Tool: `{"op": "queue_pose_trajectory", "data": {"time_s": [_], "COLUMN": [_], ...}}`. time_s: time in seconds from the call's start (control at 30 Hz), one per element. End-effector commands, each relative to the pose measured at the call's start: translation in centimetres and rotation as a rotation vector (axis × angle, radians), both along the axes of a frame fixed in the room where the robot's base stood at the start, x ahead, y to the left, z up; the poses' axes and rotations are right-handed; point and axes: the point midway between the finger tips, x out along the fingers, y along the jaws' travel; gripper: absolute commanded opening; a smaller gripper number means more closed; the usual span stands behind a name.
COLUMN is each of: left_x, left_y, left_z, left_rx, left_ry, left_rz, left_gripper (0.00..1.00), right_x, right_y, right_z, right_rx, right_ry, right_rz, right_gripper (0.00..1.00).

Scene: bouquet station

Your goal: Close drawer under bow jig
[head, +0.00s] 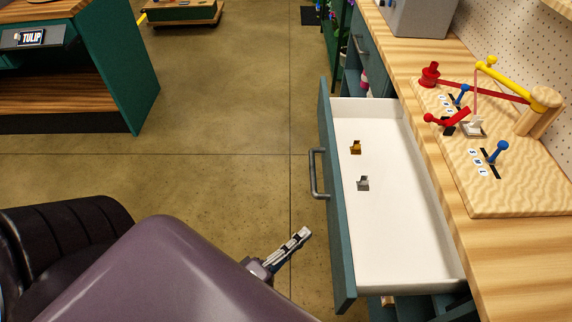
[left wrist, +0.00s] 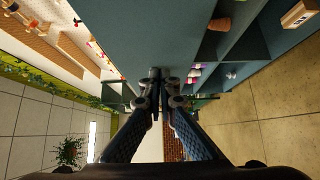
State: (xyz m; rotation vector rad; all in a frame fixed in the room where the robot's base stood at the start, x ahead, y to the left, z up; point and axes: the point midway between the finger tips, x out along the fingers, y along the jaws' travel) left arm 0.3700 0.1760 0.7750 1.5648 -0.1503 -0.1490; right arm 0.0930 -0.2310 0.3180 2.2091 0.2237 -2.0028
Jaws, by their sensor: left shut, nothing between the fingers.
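The drawer (head: 395,250) is pulled far out from under the wooden counter and stands open. It has a teal front panel (head: 336,215), a grey bar handle (head: 316,174) and a white inside. The bow jig (head: 520,190) is a pale wooden board on the counter above, with red, yellow and blue parts. My left gripper (head: 299,239) is shut and empty, in front of the drawer's face, just below and left of the handle, apart from it. In the left wrist view its fingers (left wrist: 172,82) meet before a broad teal surface. My right gripper does not show.
A small brass-coloured piece (head: 356,147) and a small grey piece (head: 362,184) lie in the drawer. A grey box (head: 420,16) stands on the counter at the back. A green stand with a TULIP sign (head: 30,38) is at far left. The floor (head: 235,120) between is clear.

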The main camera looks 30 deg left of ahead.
Motion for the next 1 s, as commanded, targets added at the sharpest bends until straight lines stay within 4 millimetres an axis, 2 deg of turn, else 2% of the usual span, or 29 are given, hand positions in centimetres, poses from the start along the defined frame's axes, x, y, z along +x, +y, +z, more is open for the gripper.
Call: {"op": "queue_pose_trajectory", "data": {"time_s": [0.03,0.1,0.37,0.8,1.0], "left_x": [1.1,1.7,3.0,3.1,4.0], "left_y": [-0.2,-1.3,-3.3,-3.5,-3.2], "left_z": [0.3,0.2,0.0,0.0,0.1], "left_rx": [-0.001,-0.003,0.000,0.001,0.002], "left_ry": [-0.005,0.000,0.002,0.001,-0.001], "left_rz": [0.001,0.002,0.000,-0.001,-0.001], "left_gripper": [0.00,0.00,0.00,0.00,0.00], "right_x": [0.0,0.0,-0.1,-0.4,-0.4], "right_y": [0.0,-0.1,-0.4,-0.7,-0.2], "right_z": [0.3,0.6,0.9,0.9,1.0], "right_rx": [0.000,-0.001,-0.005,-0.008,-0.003], "right_ry": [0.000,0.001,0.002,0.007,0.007], "right_rz": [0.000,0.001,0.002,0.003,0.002], "right_gripper": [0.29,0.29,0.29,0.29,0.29]}}
